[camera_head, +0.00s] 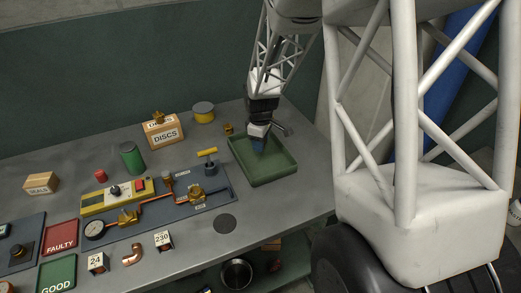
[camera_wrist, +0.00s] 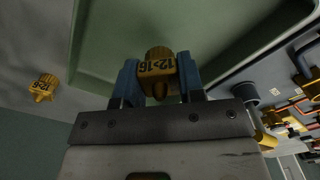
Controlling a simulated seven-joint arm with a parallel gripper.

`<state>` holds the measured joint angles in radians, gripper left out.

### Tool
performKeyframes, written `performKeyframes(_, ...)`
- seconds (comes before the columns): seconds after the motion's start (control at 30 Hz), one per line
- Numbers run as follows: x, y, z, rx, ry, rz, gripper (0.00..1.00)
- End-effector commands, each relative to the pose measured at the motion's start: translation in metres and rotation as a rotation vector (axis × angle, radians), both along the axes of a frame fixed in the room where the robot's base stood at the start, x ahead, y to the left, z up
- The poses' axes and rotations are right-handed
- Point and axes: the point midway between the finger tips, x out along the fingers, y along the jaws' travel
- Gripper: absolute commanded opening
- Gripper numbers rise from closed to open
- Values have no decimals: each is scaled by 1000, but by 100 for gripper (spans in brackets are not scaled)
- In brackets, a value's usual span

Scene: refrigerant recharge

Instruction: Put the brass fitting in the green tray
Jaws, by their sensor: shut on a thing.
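My gripper (camera_wrist: 158,82) is shut on a brass fitting (camera_wrist: 157,66) with dark markings, held between its two blue fingers in the wrist view. The green tray (camera_head: 285,172) lies at the right of the table in the head view. My gripper (camera_head: 259,144) is over the tray's back part, pointing down. The tray's wall (camera_wrist: 84,50) and floor fill much of the wrist view behind the fitting. In the head view the held fitting is hidden by the gripper. I cannot tell how high it is above the tray floor.
Another brass piece (camera_wrist: 42,88) lies outside the tray; it shows beside the tray's back left corner in the head view (camera_head: 228,128). A grey board (camera_head: 222,187) with brass valves lies left of the tray. Red (camera_head: 62,234) and green (camera_head: 57,272) labelled trays are at the front left.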

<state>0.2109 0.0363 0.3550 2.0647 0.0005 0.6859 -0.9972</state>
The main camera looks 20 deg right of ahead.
Motion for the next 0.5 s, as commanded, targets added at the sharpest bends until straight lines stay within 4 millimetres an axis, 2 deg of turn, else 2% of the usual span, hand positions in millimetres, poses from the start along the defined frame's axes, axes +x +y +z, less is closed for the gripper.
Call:
performKeyframes(0.27, 0, 0, -1, 0, 0, 0, 9)
performKeyframes(0.5, 0, 0, -21, 1, 2, 0, 9)
